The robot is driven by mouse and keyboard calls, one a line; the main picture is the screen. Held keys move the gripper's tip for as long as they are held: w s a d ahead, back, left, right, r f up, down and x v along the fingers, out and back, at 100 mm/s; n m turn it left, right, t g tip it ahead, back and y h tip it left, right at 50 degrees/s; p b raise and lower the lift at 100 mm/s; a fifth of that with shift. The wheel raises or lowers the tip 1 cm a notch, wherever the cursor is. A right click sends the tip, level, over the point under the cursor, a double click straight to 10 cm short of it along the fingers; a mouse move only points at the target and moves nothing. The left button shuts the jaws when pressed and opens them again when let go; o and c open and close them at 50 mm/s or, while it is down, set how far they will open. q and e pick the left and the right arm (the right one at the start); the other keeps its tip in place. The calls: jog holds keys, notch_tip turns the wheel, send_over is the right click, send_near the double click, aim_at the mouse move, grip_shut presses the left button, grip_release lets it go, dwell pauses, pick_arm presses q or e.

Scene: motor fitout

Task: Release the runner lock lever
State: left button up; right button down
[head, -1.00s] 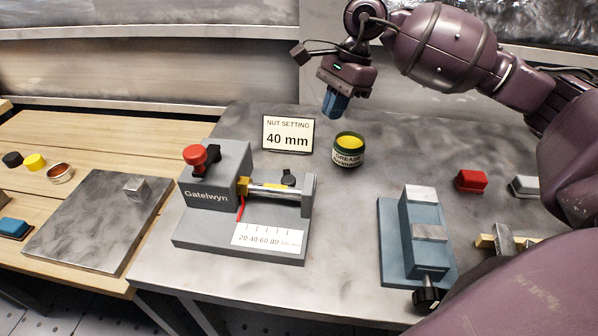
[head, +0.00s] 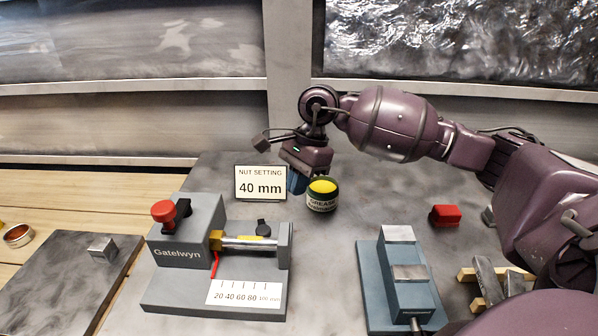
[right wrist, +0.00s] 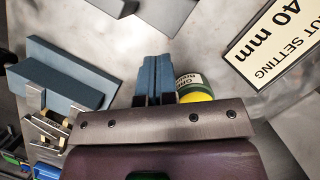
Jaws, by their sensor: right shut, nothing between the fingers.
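The grey Gatelwyn fixture (head: 180,258) stands on the metal table at left centre in the head view. A red knob (head: 163,211) on a black mount tops its block. A brass nut (head: 216,240) with a red pointer is at the rod's left end, above the scale (head: 244,294). My right gripper (head: 297,184) is shut and empty, pointing down behind the fixture. Its blue fingers show together in the right wrist view (right wrist: 155,68). My left gripper is out of view.
A grease jar (head: 322,196) stands close beside my right gripper, and the "40 mm" sign (head: 262,183) is on its other side. A blue stepped fixture (head: 371,285), a red block (head: 445,215) and wooden pieces are at right. A metal plate (head: 60,285) lies at left.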

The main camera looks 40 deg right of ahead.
aim_at(262, 227)
jog(key=x, duration=0.5)
jog(key=a, duration=0.3)
jog(key=shift+f, duration=0.2)
jog(key=shift+s+a+f, duration=0.1)
jog(key=shift+a, duration=0.4)
jog(key=shift+a, duration=0.1)
